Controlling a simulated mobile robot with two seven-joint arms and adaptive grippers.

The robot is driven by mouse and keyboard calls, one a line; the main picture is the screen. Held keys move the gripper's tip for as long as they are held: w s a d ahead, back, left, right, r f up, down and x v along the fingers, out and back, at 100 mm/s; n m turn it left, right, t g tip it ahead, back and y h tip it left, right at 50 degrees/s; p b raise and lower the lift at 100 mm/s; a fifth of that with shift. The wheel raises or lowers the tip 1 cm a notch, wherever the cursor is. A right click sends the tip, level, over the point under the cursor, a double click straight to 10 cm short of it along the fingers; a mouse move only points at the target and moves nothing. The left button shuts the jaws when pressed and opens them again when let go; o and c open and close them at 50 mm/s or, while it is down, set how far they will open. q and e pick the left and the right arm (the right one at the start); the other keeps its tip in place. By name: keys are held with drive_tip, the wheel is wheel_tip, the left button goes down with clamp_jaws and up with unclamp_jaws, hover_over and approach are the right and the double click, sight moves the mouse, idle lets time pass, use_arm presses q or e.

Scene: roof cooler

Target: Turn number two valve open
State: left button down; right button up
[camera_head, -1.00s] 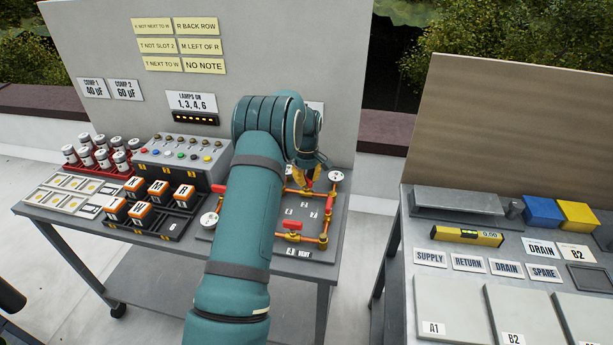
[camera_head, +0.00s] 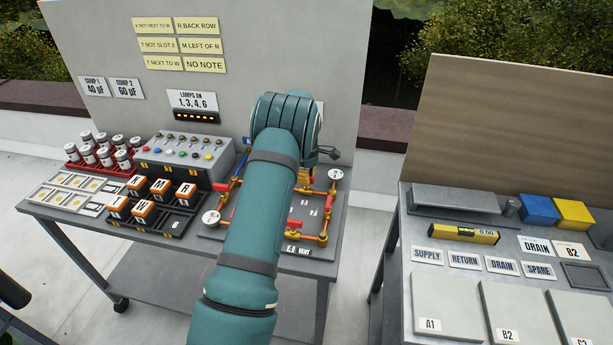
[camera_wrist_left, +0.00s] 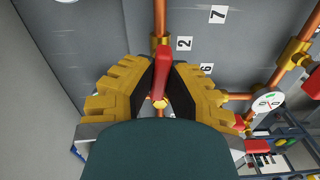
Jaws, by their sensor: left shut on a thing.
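The valve panel (camera_head: 314,245) lies on the left table, with copper pipes, brass fittings, round white gauges and red valve handles. In the left wrist view, a red handle (camera_wrist_left: 162,75) sits between the yellow fingers of my left gripper (camera_wrist_left: 160,88), beside the label "2" (camera_wrist_left: 184,43). The gripper is shut on this handle. The handle runs nearly in line with the copper pipe (camera_wrist_left: 160,18) above it in the picture. In the head view my left arm hides the fingers and this valve. My right gripper is not in view.
Other red handles stand close by, one at the panel's front (camera_head: 294,223). A gauge (camera_head: 335,174) sits at its back right corner. A control box (camera_head: 180,158), orange-topped blocks (camera_head: 160,186) and white canisters (camera_head: 104,156) are to the left. A second table (camera_head: 400,290) stands right, across a gap.

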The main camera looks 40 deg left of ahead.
use_arm(q)
drive_tip(key=shift+s+f, duration=0.1)
drive_tip(key=shift+f, duration=0.05)
drive_tip(key=c, duration=1)
unclamp_jaws()
wheel_tip(320, 180, up, 12)
drive_tip(key=shift+r, duration=0.1)
